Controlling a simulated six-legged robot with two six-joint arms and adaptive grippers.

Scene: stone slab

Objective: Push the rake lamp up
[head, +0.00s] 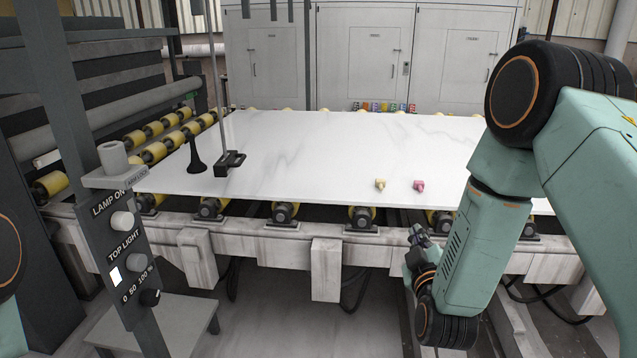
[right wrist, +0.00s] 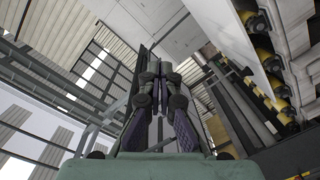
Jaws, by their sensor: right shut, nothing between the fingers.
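A black block-like foot (head: 229,163) with a thin upright post sits on the left part of the pale stone slab (head: 300,150). A black flared piece (head: 195,165) stands just left of it. I cannot tell for sure which part is the rake lamp. My right gripper (head: 418,237) is low in front of the slab's near edge, shut and empty, well to the right of the posts and apart from them. In the right wrist view its fingers (right wrist: 160,78) are together with nothing between them. My left gripper is out of view.
A control post with a "LAMP ON" and "TOP LIGHT" panel (head: 127,245) stands at the near left. A yellow piece (head: 380,184) and a pink piece (head: 419,186) lie on the slab. Yellow rollers (head: 150,153) run under and beside it. White cabinets (head: 360,55) stand behind.

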